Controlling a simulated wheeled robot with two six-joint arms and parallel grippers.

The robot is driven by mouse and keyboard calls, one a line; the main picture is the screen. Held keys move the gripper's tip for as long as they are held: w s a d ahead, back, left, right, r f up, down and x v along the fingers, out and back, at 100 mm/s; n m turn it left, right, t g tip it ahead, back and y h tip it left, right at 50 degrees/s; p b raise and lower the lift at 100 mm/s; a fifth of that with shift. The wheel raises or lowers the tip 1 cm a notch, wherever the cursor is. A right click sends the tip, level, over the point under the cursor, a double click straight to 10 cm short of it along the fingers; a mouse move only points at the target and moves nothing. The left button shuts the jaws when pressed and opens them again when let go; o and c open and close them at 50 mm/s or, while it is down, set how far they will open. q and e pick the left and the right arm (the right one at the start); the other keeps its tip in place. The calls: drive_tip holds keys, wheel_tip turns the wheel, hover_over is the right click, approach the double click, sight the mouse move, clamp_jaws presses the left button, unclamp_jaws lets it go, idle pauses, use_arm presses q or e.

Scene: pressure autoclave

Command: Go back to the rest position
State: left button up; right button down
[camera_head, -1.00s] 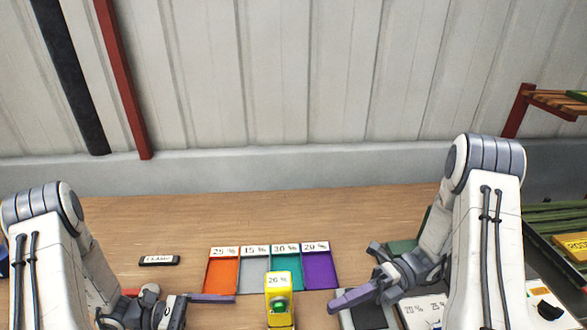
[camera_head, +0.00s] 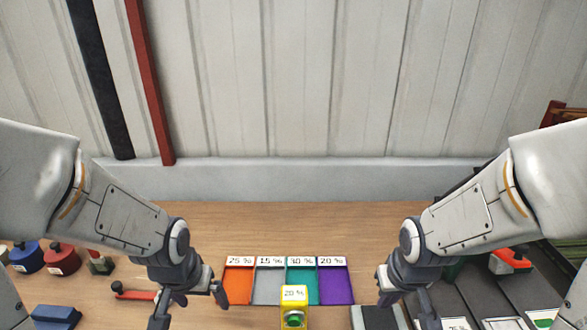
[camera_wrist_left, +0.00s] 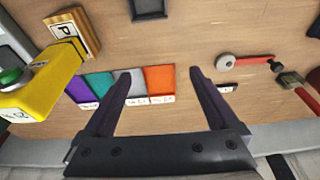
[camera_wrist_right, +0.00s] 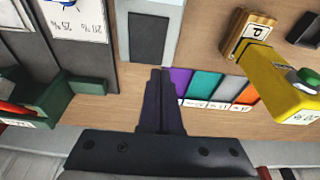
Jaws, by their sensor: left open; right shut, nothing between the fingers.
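My left gripper (camera_head: 190,302) hangs above the wooden table left of the coloured bins. In the left wrist view its two fingers (camera_wrist_left: 160,75) stand wide apart with nothing between them. My right gripper (camera_head: 408,298) hangs right of the bins, partly cut off by the lower edge of the head view. In the right wrist view its fingers (camera_wrist_right: 160,75) are pressed together and empty. Both arms are bent and come in from the sides at about equal height. Neither gripper visibly touches anything.
Orange (camera_head: 238,287), grey, teal and purple (camera_head: 336,287) bins with percent labels stand mid-table. A yellow device (camera_head: 294,308) with a green button is in front. A red-handled tool (camera_head: 133,293) and blue and red objects (camera_head: 62,259) lie left. Dark trays (camera_head: 480,300) stand right.

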use_arm(q)
drive_tip(key=s+d+r+m+g, duration=0.1)
drive_tip(key=s+d+r+m, duration=0.1)
drive_tip(key=s+d, duration=0.4)
drive_tip(key=s+d+r+m+g+h, duration=0.1)
drive_tip(key=s+d+r+m, duration=0.2)
drive_tip(key=s+d+m, duration=0.2)
drive_tip(key=s+d, duration=0.2)
drive_tip(key=shift+s+r+g, duration=0.25)
drive_tip(key=shift+s+g, duration=0.1)
drive_tip(key=shift+g, duration=0.05)
use_arm(e)
drive_tip(key=s+a+r+n+g, duration=0.1)
drive_tip(key=s+a+n, duration=0.1)
drive_tip(key=s+a, duration=0.2)
drive_tip(key=s+a+r+n+g, duration=0.1)
drive_tip(key=s+a+r+n, duration=0.1)
drive_tip(key=s+a, duration=0.3)
drive_tip(key=s+a+r+n+y, duration=0.1)
drive_tip(key=s+a+r+n, duration=0.1)
drive_tip(key=s+a+n, duration=0.1)
drive_tip(key=shift+s+a+r+g, duration=0.25)
drive_tip(key=shift+s+a+g, duration=0.15)
drive_tip(key=shift+s+a, duration=0.45)
